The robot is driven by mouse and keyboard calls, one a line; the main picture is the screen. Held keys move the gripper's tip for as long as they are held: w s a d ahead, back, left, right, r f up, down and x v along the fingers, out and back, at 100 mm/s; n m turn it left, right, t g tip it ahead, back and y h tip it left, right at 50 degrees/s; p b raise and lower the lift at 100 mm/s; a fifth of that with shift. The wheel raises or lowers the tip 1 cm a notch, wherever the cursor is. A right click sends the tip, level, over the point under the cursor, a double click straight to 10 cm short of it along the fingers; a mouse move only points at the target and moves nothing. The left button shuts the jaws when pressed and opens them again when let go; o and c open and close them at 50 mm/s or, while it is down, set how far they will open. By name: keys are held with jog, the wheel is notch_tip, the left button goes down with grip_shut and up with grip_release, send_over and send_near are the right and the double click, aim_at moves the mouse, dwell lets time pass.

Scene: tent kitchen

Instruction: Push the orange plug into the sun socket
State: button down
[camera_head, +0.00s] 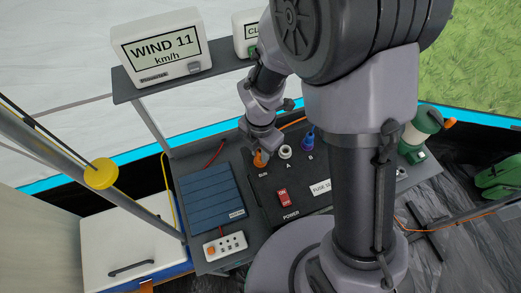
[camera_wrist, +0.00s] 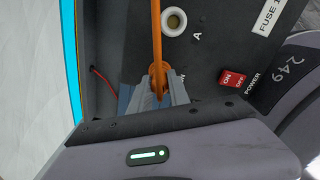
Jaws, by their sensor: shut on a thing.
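The orange plug (camera_head: 259,158) is at the sun socket's place on the black power panel (camera_head: 258,199), beside its partly covered label. My gripper (camera_head: 261,148) is above the panel, shut on the plug. In the wrist view both fingertips of my gripper (camera_wrist: 160,88) close on the orange plug (camera_wrist: 158,70), and its orange cable (camera_wrist: 157,30) runs up past the top edge. The sun socket is hidden under the plug, so I cannot tell how deep the plug sits.
The empty white socket A (camera_head: 286,152) is just right of the plug; it also shows in the wrist view (camera_wrist: 174,22). A blue plug (camera_head: 308,142) stands at socket B. A red switch (camera_head: 284,198) is in front. A blue folded panel (camera_head: 209,199) lies left.

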jog(key=c, duration=1.1)
grip_release()
jog(key=shift+c, duration=0.2)
notch_tip(320, 180, up, 17)
jog(key=p, duration=0.6)
jog(key=shift+r+p, duration=0.2)
jog(key=shift+p, duration=0.1)
jog(key=shift+s, duration=0.1)
